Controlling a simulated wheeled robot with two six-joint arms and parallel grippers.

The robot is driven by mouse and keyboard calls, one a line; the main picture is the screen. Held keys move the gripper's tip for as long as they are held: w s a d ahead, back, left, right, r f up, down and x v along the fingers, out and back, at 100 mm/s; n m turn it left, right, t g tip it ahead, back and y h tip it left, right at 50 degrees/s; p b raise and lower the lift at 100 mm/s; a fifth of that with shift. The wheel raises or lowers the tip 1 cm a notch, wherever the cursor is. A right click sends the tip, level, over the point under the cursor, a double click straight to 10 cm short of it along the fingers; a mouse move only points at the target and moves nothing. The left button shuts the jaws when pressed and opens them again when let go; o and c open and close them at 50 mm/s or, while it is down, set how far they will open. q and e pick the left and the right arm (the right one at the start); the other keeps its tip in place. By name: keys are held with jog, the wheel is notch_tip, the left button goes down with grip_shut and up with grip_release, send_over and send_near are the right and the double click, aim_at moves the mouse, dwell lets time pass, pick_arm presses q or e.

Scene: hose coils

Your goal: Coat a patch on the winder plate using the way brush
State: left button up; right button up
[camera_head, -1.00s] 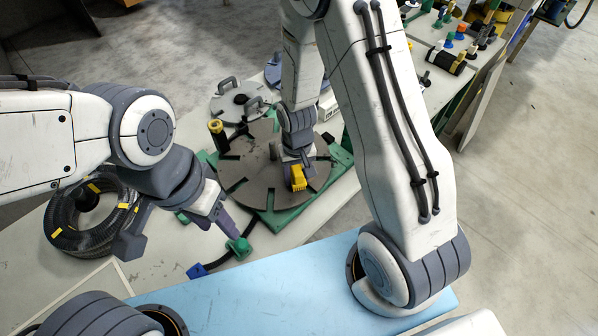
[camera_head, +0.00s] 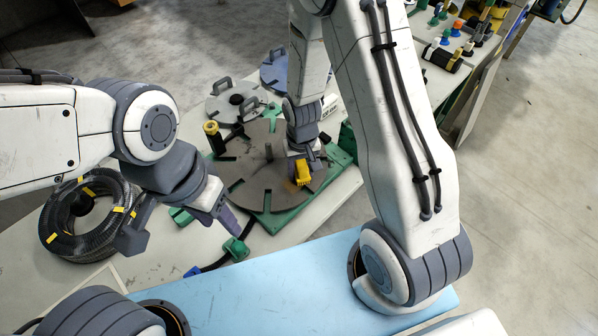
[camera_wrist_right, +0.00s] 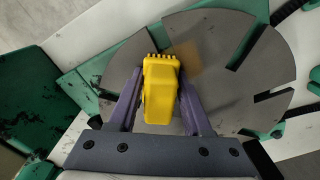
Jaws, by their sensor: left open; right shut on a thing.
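The winder plate (camera_head: 245,180) is a dark grey slotted disc on a green base; it fills much of the right wrist view (camera_wrist_right: 220,85). In the head view the brush (camera_head: 303,173) is low over the plate's right part; whether the bristles touch is unclear. A faint brownish patch (camera_wrist_right: 187,58) shows on the plate beside the bristles. My left gripper (camera_head: 182,230) is open and empty, left of the plate.
A black hose coil with yellow bands (camera_head: 75,243) lies left of my left gripper. A green fitting (camera_head: 236,249) on a short hose lies near its fingertip. A yellow-topped black post (camera_head: 213,138) stands at the plate's left edge. Handled discs (camera_head: 228,105) lie behind.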

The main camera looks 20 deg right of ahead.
jog(key=shift+w+d, duration=0.35)
jog(key=shift+d, duration=0.4)
notch_tip(320, 180, up, 4)
jog(key=shift+f+p, duration=0.25)
jog(key=shift+p, duration=1)
jog(key=shift+d+r+p, duration=0.1)
jog(key=shift+r+p, duration=1.9)
jog(key=shift+r, duration=0.35)
